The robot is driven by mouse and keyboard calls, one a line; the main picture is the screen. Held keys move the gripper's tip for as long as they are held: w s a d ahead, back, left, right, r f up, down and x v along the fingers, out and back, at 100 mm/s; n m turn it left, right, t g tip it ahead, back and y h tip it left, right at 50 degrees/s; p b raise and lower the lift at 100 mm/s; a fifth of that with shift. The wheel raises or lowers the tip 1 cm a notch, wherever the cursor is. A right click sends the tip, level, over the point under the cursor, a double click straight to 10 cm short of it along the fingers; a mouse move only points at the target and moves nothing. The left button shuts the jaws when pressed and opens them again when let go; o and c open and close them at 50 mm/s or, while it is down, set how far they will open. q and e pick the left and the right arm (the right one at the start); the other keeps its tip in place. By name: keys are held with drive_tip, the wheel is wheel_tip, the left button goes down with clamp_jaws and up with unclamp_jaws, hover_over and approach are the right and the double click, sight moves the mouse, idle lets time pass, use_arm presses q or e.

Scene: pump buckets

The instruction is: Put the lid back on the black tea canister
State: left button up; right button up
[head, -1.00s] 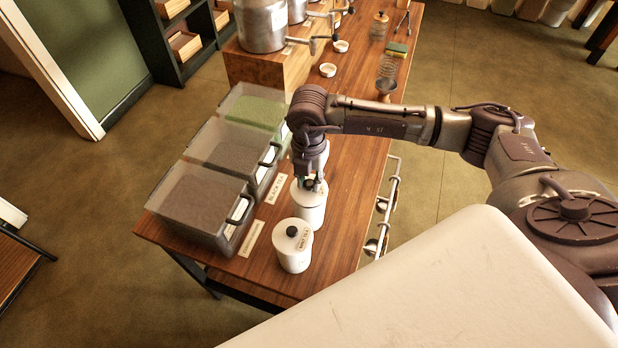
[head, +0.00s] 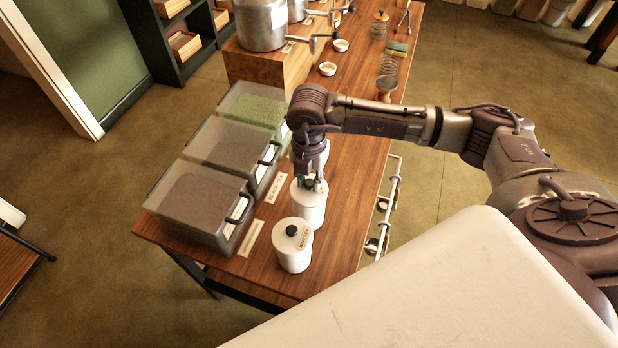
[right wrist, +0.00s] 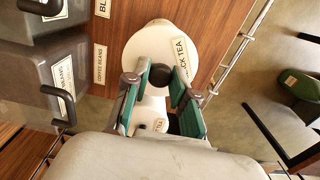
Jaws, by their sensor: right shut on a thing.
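The white black tea canister (head: 308,212) stands upright on the wooden counter, right of the bins. Its label shows in the right wrist view (right wrist: 181,56). My right gripper (head: 311,182) points down over its top; in the right wrist view the gripper (right wrist: 162,85) is shut on the black knob (right wrist: 160,73) of the white lid (right wrist: 150,42). The lid is over the canister's top. I cannot tell whether it is fully seated, as the gripper hides part of it. My left gripper is not in view.
Another white canister (head: 293,256) with a black-knobbed lid stands just in front. Clear bins (head: 238,225) of dark and green contents line the left side. A metal rail (head: 392,205) runs along the right edge. The counter (head: 345,225) right of the canisters is free.

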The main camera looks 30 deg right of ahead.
drive_tip(key=shift+f+b, duration=0.3)
drive_tip(key=shift+b, duration=0.05)
idle(0.6)
drive_tip(key=o, duration=1.4)
drive_tip(key=shift+c, duration=0.2)
drive_tip(key=shift+r, duration=0.15)
drive_tip(key=shift+r+p, duration=1.85)
drive_tip(key=shift+r, duration=0.8)
drive_tip(key=shift+c, duration=0.3)
